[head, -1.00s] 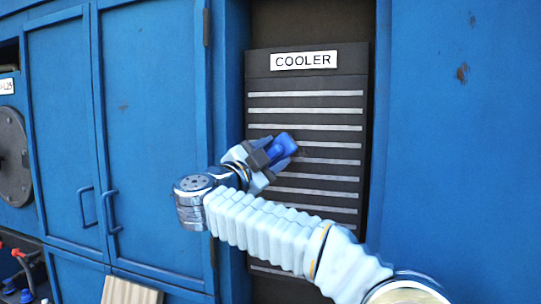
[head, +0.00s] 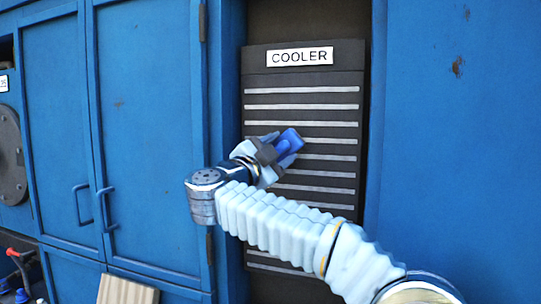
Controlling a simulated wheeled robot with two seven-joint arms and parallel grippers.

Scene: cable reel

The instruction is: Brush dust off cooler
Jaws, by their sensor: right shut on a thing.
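The cooler (head: 327,109) is a dark upright panel with several light horizontal slats and a white "COOLER" label (head: 300,56) at its top. It is set between blue panels. My right gripper (head: 277,149) is shut on a blue brush (head: 289,141) and holds it in front of the middle slats. The brush's bristles are hidden, so I cannot tell whether it touches the cooler. My right arm covers part of the lower slats. No separate dust shows clearly on the slats. My left gripper is not in view.
A blue double-door cabinet (head: 145,130) with two handles stands left of the cooler. A blue wall (head: 450,150) is on the right. A ridged beige board (head: 127,290) is at the bottom left, near a red-capped dark hose (head: 20,262). A round dark disc (head: 10,150) sits at the left edge.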

